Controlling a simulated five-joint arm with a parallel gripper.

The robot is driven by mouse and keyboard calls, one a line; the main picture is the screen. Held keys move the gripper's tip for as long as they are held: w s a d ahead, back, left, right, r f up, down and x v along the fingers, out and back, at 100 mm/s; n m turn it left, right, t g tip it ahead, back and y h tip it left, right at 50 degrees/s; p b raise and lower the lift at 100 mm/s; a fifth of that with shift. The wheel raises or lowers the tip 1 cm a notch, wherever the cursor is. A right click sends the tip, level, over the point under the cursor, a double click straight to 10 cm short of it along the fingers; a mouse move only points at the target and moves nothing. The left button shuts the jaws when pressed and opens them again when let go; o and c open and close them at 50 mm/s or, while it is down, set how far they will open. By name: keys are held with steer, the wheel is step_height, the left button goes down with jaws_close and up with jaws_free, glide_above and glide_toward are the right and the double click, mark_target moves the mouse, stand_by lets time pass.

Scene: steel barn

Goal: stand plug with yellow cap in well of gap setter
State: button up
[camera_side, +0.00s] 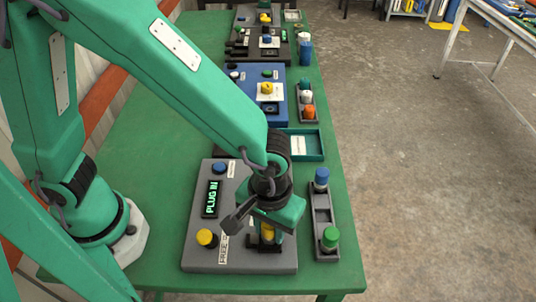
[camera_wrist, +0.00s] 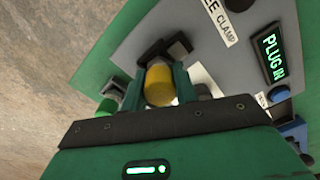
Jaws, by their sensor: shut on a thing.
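The gap setter is a grey box (camera_side: 205,255) near the front of the green table. Its display (camera_side: 212,198) reads "PLUG IN", and the text also shows in the wrist view (camera_wrist: 272,55). My gripper (camera_side: 268,226) is over the box's right part, shut on the plug with the yellow cap (camera_side: 267,234). In the wrist view the yellow cap (camera_wrist: 159,86) sits between the green fingers. The plug is at the black clamp (camera_side: 264,246), also seen in the wrist view (camera_wrist: 165,50). The plug's lower end and the well are hidden, so I cannot tell how deep it sits.
Right of the box stands a grey rack (camera_side: 323,215) with a blue-capped plug (camera_side: 321,179) and a green-capped plug (camera_side: 330,238). The box has yellow (camera_side: 206,238) and blue (camera_side: 220,168) buttons. Behind are a teal tray (camera_side: 312,145) and a blue device (camera_side: 243,82).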

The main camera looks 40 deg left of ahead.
steer(key=shift+f, duration=0.1)
steer(key=o, duration=1)
step_height(320, 180, up, 12)
steer(key=shift+r, duration=0.15)
stand_by(0.3)
stand_by(0.4)
